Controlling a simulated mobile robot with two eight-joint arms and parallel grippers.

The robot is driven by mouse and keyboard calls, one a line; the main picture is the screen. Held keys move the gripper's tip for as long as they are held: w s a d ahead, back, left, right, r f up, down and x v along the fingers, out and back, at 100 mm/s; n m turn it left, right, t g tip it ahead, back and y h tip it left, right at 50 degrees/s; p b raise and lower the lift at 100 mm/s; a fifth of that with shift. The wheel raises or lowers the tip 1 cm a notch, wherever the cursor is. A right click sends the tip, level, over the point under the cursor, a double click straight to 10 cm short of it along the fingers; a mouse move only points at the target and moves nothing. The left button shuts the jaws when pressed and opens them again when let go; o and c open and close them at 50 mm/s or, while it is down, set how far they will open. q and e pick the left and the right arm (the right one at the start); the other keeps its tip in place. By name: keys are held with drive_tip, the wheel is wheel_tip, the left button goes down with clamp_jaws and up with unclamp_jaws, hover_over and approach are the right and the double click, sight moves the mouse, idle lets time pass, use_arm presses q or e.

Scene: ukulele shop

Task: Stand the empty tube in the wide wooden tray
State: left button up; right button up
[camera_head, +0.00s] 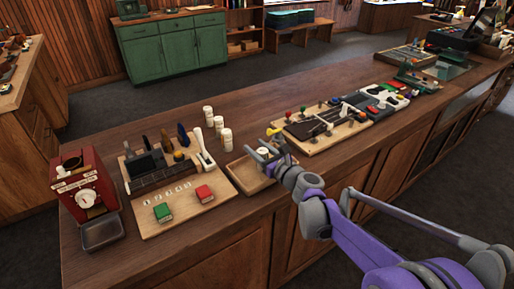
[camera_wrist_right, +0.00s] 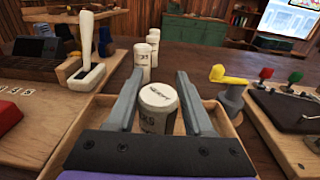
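The wide wooden tray (camera_head: 240,180) lies on the counter; its rim also shows in the right wrist view (camera_wrist_right: 232,132). My right gripper (camera_head: 262,148) is over the tray. In the right wrist view, its two fingers (camera_wrist_right: 160,90) are apart, one on each side of a white-lidded tube (camera_wrist_right: 158,97). The lid has dark lettering that seems to read "EMPTY". Narrow gaps show between tube and fingers. The tube is upright within the tray's walls; its bottom is hidden, so I cannot tell whether it rests on the tray floor. My left gripper is not in view.
Three white tubes (camera_head: 227,139) stand in a row behind the tray. A wooden board with a lever (camera_head: 203,146) and red and green boxes is to the left. A yellow-topped clamp (camera_wrist_right: 230,80) and a board with coloured knobs (camera_head: 320,125) are close on the right.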

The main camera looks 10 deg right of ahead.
drive_tip(key=shift+o, duration=1.2)
drive_tip(key=shift+r, duration=0.15)
drive_tip(key=v, duration=1.2)
